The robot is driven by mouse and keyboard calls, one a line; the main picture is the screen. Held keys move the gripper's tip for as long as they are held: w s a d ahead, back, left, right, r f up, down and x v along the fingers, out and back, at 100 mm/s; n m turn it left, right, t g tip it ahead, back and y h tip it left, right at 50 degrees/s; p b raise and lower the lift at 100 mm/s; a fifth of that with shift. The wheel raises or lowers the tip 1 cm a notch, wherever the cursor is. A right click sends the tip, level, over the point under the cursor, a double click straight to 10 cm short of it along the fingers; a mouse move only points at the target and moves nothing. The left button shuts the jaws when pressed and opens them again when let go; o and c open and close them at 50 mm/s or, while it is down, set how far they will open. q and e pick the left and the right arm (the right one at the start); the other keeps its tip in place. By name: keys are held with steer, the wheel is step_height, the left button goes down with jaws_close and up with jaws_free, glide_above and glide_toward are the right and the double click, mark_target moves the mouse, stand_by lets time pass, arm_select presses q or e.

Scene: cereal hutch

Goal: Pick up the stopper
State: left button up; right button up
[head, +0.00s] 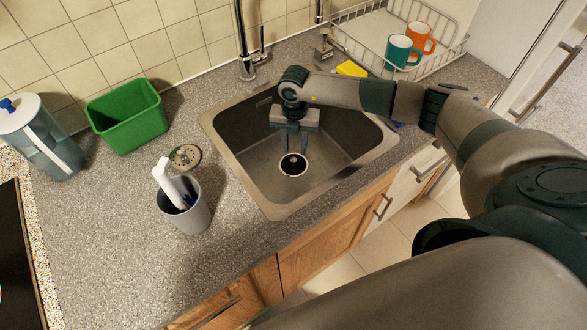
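A round fitting with a pale ring and a dark centre (293,164) sits at the drain in the sink floor; I cannot tell whether its centre is a stopper or an open hole. A round, perforated metal disc (185,157) lies on the counter left of the sink and may be a strainer or stopper. My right gripper (294,150) reaches down into the sink (253,155), just above the drain. Its two fingers are apart, with nothing visible between them. My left gripper is not in view.
A yellow sponge (351,69) and a dish rack (455,52) with mugs are at the back right.

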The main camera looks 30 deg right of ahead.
mark_target(293, 159)
steer(key=shift+f+b, duration=0.3)
steer(key=shift+f, duration=0.5)
steer(key=f+b, duration=0.2)
steer(key=f, duration=0.1)
steer(key=f+b, duration=0.1)
steer(key=shift+w+f+b, duration=0.3)
steer(key=shift+w+b, duration=0.05)
steer(key=shift+f, duration=0.25)
jaws_close()
